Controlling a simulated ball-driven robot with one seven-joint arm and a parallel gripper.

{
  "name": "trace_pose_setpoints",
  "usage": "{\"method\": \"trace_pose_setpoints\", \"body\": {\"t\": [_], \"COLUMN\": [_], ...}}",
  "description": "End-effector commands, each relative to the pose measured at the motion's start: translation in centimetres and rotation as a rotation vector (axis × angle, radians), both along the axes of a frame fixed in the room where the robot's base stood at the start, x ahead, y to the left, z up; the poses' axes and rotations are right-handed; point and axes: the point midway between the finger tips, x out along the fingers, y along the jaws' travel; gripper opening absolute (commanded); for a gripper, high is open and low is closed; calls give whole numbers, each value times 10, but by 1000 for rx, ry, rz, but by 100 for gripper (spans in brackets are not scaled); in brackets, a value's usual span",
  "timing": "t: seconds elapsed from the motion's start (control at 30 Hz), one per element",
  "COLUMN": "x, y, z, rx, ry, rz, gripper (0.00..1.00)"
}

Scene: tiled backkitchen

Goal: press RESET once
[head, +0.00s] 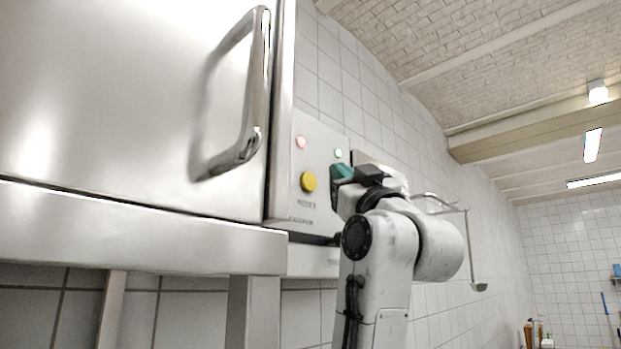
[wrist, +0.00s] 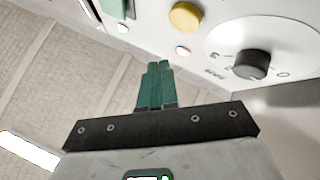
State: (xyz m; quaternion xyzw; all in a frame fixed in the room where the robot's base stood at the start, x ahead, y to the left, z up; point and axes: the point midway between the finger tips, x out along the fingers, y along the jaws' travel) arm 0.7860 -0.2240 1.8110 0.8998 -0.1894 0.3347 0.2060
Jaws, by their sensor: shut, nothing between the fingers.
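A light grey control panel (head: 318,150) is fixed beside the steel cabinet. On it is a round yellow button (head: 309,181) with a small blurred label under it that looks like RESET. The yellow button also shows near the top of the wrist view (wrist: 185,16). My gripper (head: 341,173) has teal fingers, pressed together and empty, just right of the yellow button in the head view. In the wrist view the fingertips (wrist: 158,66) show below and left of the button, not over it. I cannot tell how far they are from the panel. The gripper hides the panel's right part.
The wrist view shows a dark knob (wrist: 251,64) and a green button (wrist: 111,8). A cabinet handle (head: 250,100) juts out at left. A ladle (head: 478,286) hangs at right.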

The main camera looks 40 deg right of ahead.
Motion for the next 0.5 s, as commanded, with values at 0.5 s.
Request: {"method": "trace_pose_setpoints", "body": {"t": [0.5], "x": [37], "y": [2], "z": [0], "rx": [0], "ry": [0], "rz": [0], "gripper": [0]}}
